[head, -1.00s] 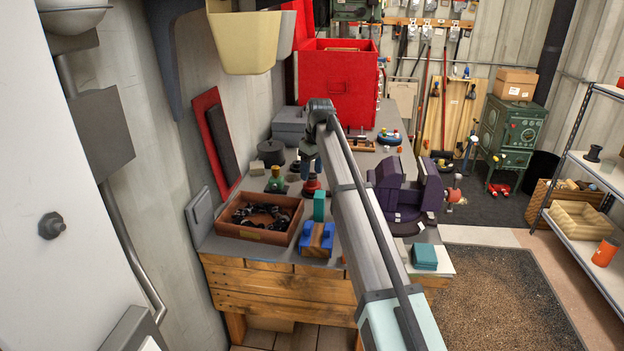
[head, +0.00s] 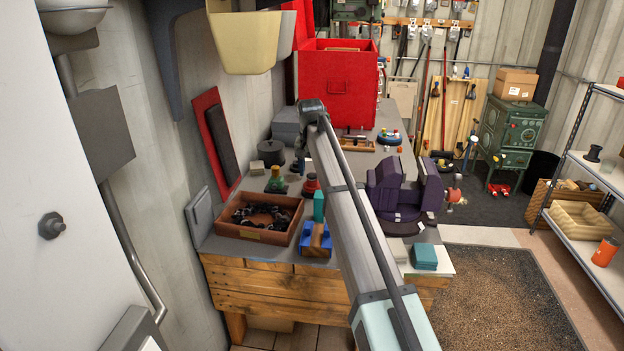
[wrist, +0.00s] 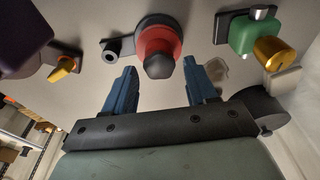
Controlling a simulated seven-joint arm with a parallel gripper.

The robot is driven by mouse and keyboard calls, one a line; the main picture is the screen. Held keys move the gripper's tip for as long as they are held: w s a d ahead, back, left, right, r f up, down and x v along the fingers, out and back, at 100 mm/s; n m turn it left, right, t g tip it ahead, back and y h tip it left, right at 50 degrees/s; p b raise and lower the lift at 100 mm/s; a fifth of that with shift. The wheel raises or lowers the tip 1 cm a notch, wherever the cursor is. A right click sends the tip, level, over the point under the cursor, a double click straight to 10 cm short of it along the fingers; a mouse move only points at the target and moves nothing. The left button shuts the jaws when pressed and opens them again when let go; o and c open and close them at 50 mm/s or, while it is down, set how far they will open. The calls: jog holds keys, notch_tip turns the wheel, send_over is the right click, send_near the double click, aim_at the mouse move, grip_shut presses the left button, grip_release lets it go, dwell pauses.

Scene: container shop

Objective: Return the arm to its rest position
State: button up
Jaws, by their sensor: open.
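In the wrist view my gripper (wrist: 163,92) is open, with its two blue fingers apart and nothing held between them. A red round piece with a dark knob (wrist: 158,48) shows just beyond the fingertips, and I see no contact with it. In the head view my arm reaches over the workbench (head: 225,244). Its far end is above the bench behind the wooden tray, and the fingers are mostly hidden there. The red piece (head: 310,186) stands on the bench close to the left of the arm.
An open wooden tray (head: 262,236) of dark parts and a blue block with wood (head: 315,240) lie left of the arm. A purple vise (head: 398,195) stands right of it. A red box (head: 338,85) is behind. A green piece with a gold knob (wrist: 252,40) is near the gripper.

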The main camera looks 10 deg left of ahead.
jog(key=shift+n, duration=1.1)
